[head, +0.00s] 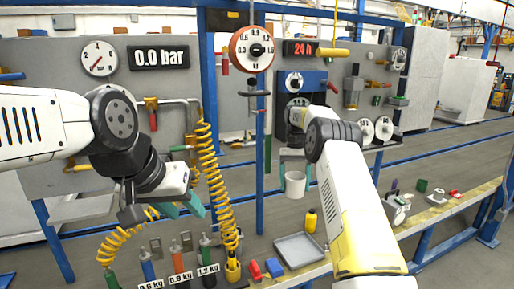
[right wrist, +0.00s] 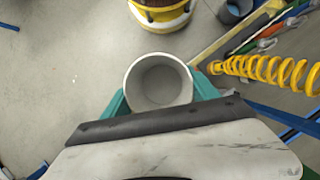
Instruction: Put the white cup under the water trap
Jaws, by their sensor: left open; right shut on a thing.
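The white cup (head: 295,184) is held upright in the air left of my right forearm in the head view. In the right wrist view the cup (right wrist: 158,82) shows from above, open and seemingly empty. My right gripper (right wrist: 158,90) has its teal fingers on either side of the cup and is shut on it. My right arm hides part of the panel behind. My left gripper (head: 182,206) is open and empty, left of the yellow coiled hose. A grey fitting with a dark lower part (head: 353,92) on the panel may be the water trap; I cannot be sure.
A grey tray (head: 300,248) lies on the bench with a yellow bottle (head: 310,220) behind it. The yellow coiled hose (head: 208,165) hangs between my left gripper and the cup.

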